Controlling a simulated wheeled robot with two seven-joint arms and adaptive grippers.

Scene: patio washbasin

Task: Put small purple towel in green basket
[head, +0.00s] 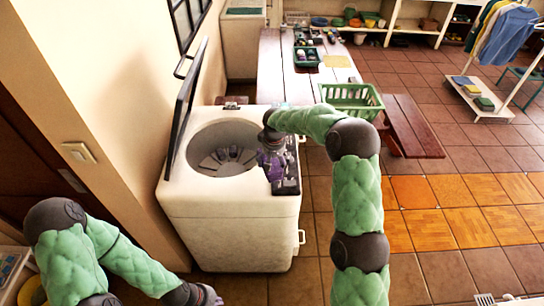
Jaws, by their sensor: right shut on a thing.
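A green basket (352,107) with slatted sides stands at the near right end of the wooden table, to the right of the washing machine. My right gripper (272,168) points down at the right side of the washing machine's top, left of the basket. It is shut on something. Purple shows around its fingers, but I cannot separate a small towel from the gripper's own purplish parts. My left gripper (208,296) is low at the bottom edge, partly cut off, and its fingers are unclear.
The white washing machine (228,222) has its lid (185,108) raised at the left and its drum open. A dark tray (307,58) with items is on the table (277,68). A bench (412,127) and clothes rack (503,35) are at right. The tiled floor in front is clear.

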